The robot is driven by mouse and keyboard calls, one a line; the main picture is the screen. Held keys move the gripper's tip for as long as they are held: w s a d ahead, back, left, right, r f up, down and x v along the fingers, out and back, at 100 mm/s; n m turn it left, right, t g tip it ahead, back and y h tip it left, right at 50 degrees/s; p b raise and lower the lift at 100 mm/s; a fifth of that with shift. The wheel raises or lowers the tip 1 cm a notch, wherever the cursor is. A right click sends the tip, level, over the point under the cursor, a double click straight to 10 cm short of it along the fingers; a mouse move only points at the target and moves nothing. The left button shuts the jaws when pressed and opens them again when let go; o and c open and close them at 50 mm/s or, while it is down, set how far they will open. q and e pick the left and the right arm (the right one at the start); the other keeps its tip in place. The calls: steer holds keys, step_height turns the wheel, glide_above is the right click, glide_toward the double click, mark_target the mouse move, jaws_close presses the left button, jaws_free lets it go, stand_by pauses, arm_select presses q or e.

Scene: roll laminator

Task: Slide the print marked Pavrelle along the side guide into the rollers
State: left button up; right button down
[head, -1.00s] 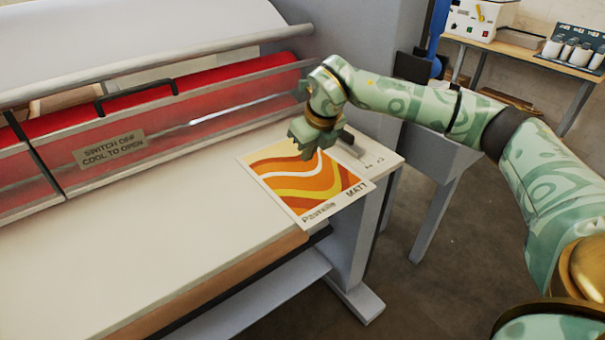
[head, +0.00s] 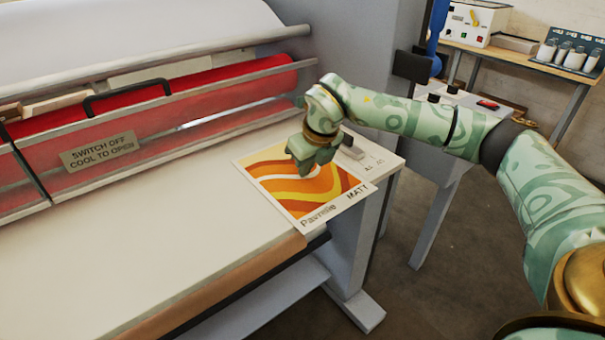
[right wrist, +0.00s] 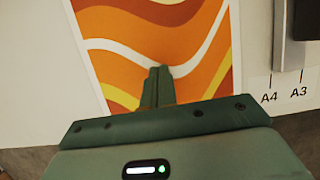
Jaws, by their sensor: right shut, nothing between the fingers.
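The print marked Pavrelle (head: 275,172), with orange, yellow and white waves and a white margin reading Pavrelle and MATT, lies flat at the right end of the feed table (head: 170,240). It also shows in the right wrist view (right wrist: 205,45). My right gripper (head: 324,190) is shut and empty, fingers pointing down over the print's middle; the right wrist view shows its fingertips (right wrist: 157,72) at a white wave. I cannot tell if they touch the paper. The grey side guide (head: 352,148) is beside the print's right edge, apart in the wrist view (right wrist: 282,35). The red roller (head: 225,84) lies behind a clear guard. My left gripper is out of view.
The guard has a black handle (head: 125,96) and a sign, SWITCH OFF COOL TO OPEN (head: 99,151). A4 and A3 marks (right wrist: 284,96) are by the guide. The feed table left of the print is clear. A bench (head: 530,62) with equipment stands at the back right.

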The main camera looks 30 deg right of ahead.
mark_target(318, 169)
steer(key=shift+f, duration=0.25)
steer(key=shift+f, duration=0.1)
stand_by(0.9)
steer(key=shift+d+p, duration=0.6)
steer(key=shift+d, duration=1.4)
steer(key=shift+w+d+p, duration=0.1)
steer(key=shift+d+p, duration=0.05)
steer(key=shift+p, duration=0.15)
steer(key=shift+d, duration=0.1)
